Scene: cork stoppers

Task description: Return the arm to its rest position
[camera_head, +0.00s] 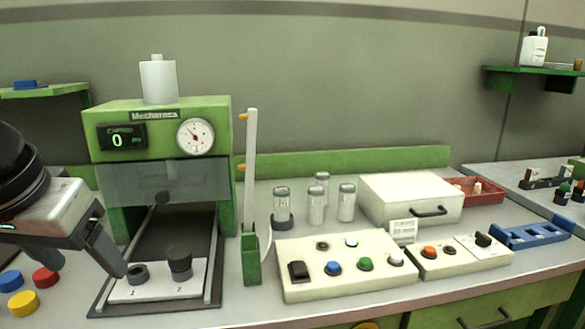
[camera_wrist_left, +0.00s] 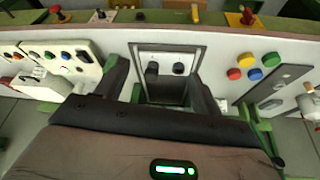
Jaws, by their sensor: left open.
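My left arm comes in from the left in the head view. Its gripper (camera_head: 85,262) is open and hangs left of the white plate (camera_head: 160,291), in front of the green machine (camera_head: 103,162). In the left wrist view the two dark fingers of the gripper (camera_wrist_left: 160,82) stand wide apart with nothing between them that they touch. The plate has a low dark socket (camera_head: 138,273) marked 1 and a taller dark piece (camera_head: 180,262) marked 2. My right gripper is out of view.
Red (camera_head: 46,279), blue and yellow buttons lie beneath the arm. A green post (camera_head: 249,260) stands right of the plate. Further right are several capped vials (camera_head: 316,205), a button panel (camera_head: 345,290), a white box (camera_head: 410,196), a smaller panel (camera_head: 460,258) and a blue rack (camera_head: 535,234).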

